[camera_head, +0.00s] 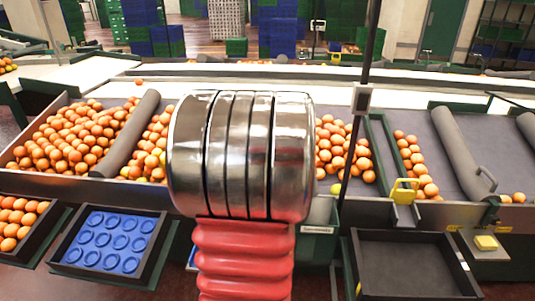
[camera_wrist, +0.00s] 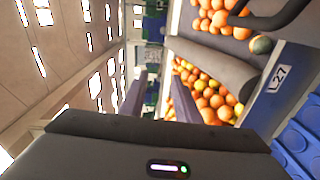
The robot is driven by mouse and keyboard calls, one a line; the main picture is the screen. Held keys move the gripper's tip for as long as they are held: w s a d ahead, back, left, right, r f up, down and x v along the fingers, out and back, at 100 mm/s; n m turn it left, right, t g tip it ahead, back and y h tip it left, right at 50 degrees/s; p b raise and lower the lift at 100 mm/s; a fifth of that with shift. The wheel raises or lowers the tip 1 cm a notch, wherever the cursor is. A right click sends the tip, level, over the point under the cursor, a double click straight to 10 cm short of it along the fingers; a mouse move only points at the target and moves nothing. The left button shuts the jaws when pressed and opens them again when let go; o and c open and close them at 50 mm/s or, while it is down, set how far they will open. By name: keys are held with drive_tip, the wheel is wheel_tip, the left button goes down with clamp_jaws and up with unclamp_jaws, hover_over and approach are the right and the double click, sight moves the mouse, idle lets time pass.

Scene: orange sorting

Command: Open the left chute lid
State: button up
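I cannot tell for sure which part is the left chute lid. A yellow handle (camera_head: 404,191) stands on the front edge of the sorting table, right of my arm. A grey bar with a dark looped handle (camera_head: 486,178) lies further right. My gripper is hidden in the head view behind my arm's metal and red sections. In the wrist view my gripper (camera_wrist: 157,88) shows two grey-purple fingers apart with nothing between them. Oranges (camera_wrist: 205,95) lie beyond and to the right of the fingers. A dark curved handle (camera_wrist: 270,18) shows at the top right.
A large heap of oranges (camera_head: 70,140) fills the left bay, beside a grey padded bar (camera_head: 132,135). A blue cupped tray (camera_head: 108,240), an empty dark tray (camera_head: 405,265) and a yellow block (camera_head: 486,242) are in front. A thin dark post (camera_head: 362,98) stands right of my arm.

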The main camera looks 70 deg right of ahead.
drive_tip(key=w+a+m+t+y, duration=0.1)
drive_tip(key=w+a+t+y, duration=0.45)
drive_tip(key=w+a, duration=1.3)
drive_tip(key=w+a+g+y, duration=0.1)
drive_tip(key=w+a+y, duration=0.15)
drive_tip(key=a, duration=0.55)
drive_tip(key=w+a+g+y, duration=0.1)
drive_tip(key=w+a+y, duration=0.15)
drive_tip(key=a, duration=0.65)
drive_tip(key=s+a+g+y, duration=0.1)
drive_tip(key=s+a+y, duration=0.1)
drive_tip(key=s+a, duration=0.2)
drive_tip(key=s+a+m+g+y, duration=0.1)
drive_tip(key=s+a, duration=0.3)
drive_tip(key=a, duration=0.7)
drive_tip(key=s+a+g+y, duration=0.1)
drive_tip(key=s+a+y, duration=0.2)
drive_tip(key=a, duration=0.5)
drive_tip(key=shift+s+f+m, duration=0.15)
drive_tip(key=shift+s+m, duration=0.25)
drive_tip(key=shift+s, duration=0.05)
drive_tip(key=shift+d, duration=0.1)
